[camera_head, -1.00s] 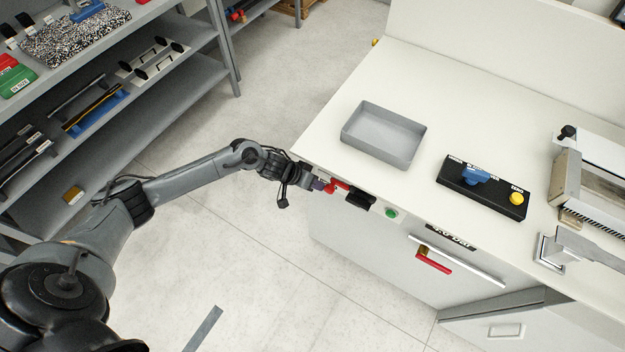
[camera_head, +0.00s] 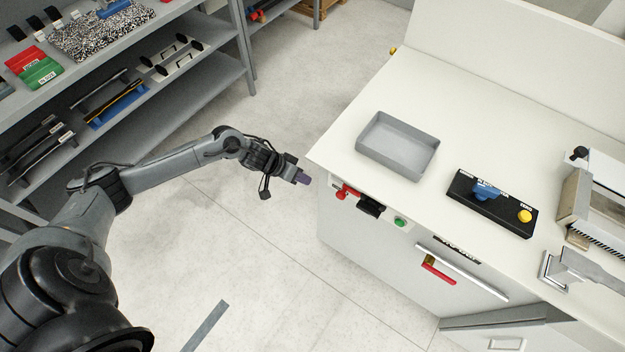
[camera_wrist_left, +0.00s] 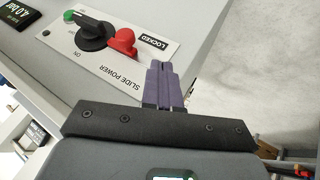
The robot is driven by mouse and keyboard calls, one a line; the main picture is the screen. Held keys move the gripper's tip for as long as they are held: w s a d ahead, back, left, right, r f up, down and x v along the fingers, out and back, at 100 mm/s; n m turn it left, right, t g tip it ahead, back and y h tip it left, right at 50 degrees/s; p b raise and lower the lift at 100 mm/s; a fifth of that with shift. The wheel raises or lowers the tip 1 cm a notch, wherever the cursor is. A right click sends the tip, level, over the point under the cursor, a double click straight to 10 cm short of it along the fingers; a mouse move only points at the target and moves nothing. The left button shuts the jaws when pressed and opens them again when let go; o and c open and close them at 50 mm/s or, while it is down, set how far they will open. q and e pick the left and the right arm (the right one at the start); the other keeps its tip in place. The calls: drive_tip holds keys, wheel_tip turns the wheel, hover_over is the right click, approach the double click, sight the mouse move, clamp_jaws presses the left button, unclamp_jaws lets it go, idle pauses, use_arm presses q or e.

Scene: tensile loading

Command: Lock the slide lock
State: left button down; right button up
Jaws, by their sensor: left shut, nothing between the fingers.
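The slide-power switch on the cabinet's front edge has a black rotary knob (camera_wrist_left: 95,36) and a red end piece (camera_wrist_left: 122,43) beside the "LOCKED" label (camera_wrist_left: 153,39). A green part (camera_wrist_left: 68,15) lies at the knob's other side. In the head view the red piece (camera_head: 342,193) shows left of a black part (camera_head: 371,206). My left gripper (camera_head: 303,178) is clear of the switch, to its left, shut and empty. Its purple fingers (camera_wrist_left: 163,82) are together below and right of the red piece in the wrist view. My right gripper is not in view.
A grey tray (camera_head: 374,162) and a black control box (camera_head: 465,201) stand on the white bench (camera_head: 440,115). Shelves (camera_head: 190,93) stand at left. Floor around my gripper is clear.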

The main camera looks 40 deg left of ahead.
use_arm(q)
drive_tip(key=shift+v, duration=1.15)
